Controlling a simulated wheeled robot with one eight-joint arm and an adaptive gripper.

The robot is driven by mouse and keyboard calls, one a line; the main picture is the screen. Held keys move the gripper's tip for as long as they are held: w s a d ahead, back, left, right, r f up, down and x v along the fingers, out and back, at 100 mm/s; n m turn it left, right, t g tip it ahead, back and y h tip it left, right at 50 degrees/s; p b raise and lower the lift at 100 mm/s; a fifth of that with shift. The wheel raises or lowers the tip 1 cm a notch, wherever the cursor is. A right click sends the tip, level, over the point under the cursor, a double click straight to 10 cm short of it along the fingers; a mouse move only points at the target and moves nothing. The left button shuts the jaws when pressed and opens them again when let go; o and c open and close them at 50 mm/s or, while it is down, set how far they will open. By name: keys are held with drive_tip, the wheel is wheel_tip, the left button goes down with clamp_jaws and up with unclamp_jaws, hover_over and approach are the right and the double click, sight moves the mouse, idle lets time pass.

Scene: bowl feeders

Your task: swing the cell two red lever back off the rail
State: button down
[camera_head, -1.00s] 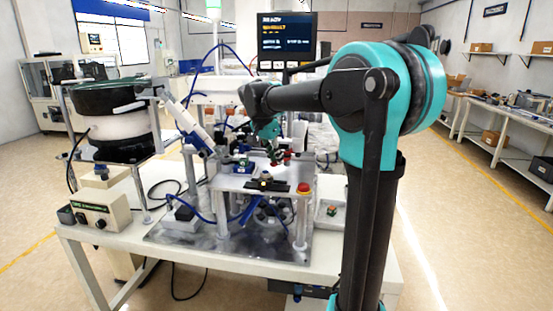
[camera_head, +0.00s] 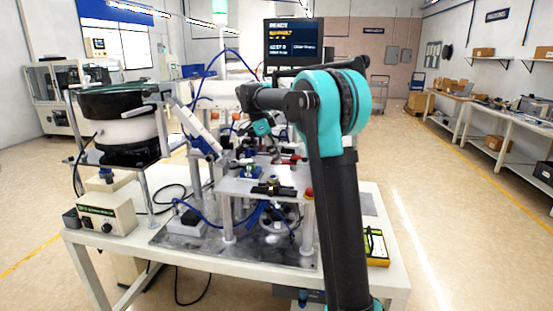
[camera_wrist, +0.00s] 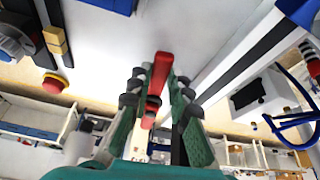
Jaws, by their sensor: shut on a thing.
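A red lever (camera_wrist: 157,75) stands between the green fingers of my gripper (camera_wrist: 153,88) in the wrist view. The fingers are shut on it, and its red end reaches a little past the dark fingertip pads. In the head view, my gripper (camera_head: 274,146) is over the middle of the bench fixture, below my teal wrist. Red parts (camera_head: 290,160) show close to it there, but they are too small to tell which is the lever. The rail and the lever's pivot cannot be made out clearly.
A bowl feeder (camera_head: 120,125) stands at the left of the bench. The raised plate (camera_head: 232,187) carries small fittings. A red stop button (camera_wrist: 53,84) shows in the wrist view. A yellow instrument (camera_head: 376,246) lies at the bench's right. A display (camera_head: 292,42) stands behind.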

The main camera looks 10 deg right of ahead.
drive_tip(key=shift+w+d+m+g, duration=0.1)
drive_tip(key=shift+w+m+g, duration=0.3)
drive_tip(key=shift+m, duration=0.4)
drive_tip(key=shift+w, duration=0.1)
drive_tip(key=c, duration=1.4)
unclamp_jaws()
drive_tip(key=v, duration=1.2)
drive_tip(key=shift+d, duration=0.2)
drive_tip(key=shift+r, duration=0.15)
